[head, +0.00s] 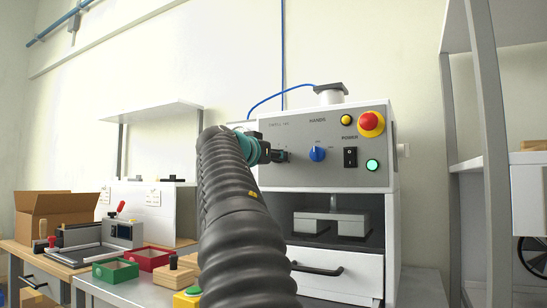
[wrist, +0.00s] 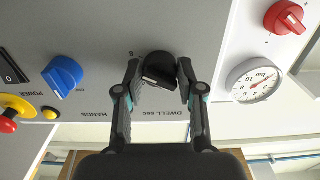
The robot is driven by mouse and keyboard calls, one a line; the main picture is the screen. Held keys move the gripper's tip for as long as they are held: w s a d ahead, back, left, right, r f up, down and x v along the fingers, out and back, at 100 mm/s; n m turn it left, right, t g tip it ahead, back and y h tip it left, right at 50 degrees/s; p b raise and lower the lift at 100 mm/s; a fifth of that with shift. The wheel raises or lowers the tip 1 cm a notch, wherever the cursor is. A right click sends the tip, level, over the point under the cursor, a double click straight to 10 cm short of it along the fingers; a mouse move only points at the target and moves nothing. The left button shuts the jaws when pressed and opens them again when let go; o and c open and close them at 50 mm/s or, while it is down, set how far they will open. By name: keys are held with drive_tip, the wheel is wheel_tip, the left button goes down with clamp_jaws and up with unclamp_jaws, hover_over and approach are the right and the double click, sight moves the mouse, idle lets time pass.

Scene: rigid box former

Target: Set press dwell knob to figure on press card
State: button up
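The black dwell knob (wrist: 158,68) is on the grey press panel (wrist: 200,25), by the upside-down label "DWELL sec" in the wrist view. My gripper (wrist: 159,78) has one finger on each side of this knob, close to it. The fingers look open; any contact is too fine to tell. The knob's pointer setting cannot be read. In the head view my gripper (head: 281,156) is at the left part of the press front (head: 300,135), and my arm hides part of it.
A blue HANDS knob (wrist: 62,72), black power switch (head: 350,157), red emergency button (head: 371,123) and green button (head: 372,165) share the panel. A pressure gauge (wrist: 254,81) and red knob (wrist: 288,17) are on the gripper's other side. Trays and a cardboard box (head: 52,212) stand left.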

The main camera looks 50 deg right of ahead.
drive_tip(key=shift+c, duration=0.8)
drive_tip(key=shift+n, duration=0.3)
drive_tip(key=n+p, duration=0.2)
drive_tip(key=n, duration=2.1)
drive_tip(key=shift+r, duration=0.2)
drive_tip(key=shift+n, duration=0.3)
drive_tip(key=o, duration=1.1)
